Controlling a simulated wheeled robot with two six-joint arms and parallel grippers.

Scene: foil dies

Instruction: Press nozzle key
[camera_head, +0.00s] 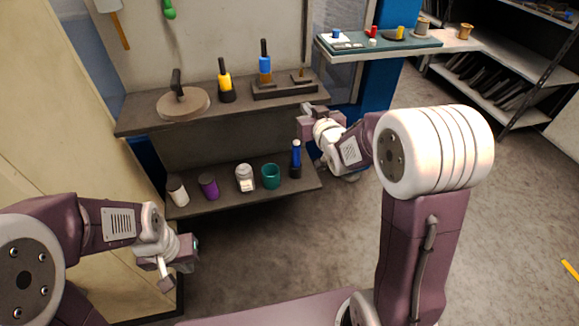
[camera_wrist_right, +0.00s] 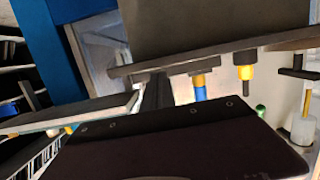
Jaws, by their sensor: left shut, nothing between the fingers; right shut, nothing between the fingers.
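No part that I can clearly tell as the nozzle key shows. On the upper shelf (camera_head: 140,117) stand a yellow-and-black tool (camera_head: 225,82) and a blue-and-black tool (camera_head: 265,66), both upright; the blue one is at a dark stand (camera_head: 285,89). In the right wrist view the yellow tool (camera_wrist_right: 245,72) and blue tool (camera_wrist_right: 200,88) appear inverted. My right gripper (camera_head: 305,122) is shut and empty, just in front of the upper shelf's right end. My left gripper (camera_head: 180,272) is shut and empty at lower left, well away from the shelves.
The lower shelf (camera_head: 235,201) holds a white jar (camera_head: 177,191), a purple cup (camera_head: 209,187), a glass jar (camera_head: 244,179), a teal cup (camera_head: 271,177) and a blue bottle (camera_head: 296,158). A round disc (camera_head: 190,107) lies at upper left. A side shelf (camera_head: 375,52) holds small items. The floor in front is clear.

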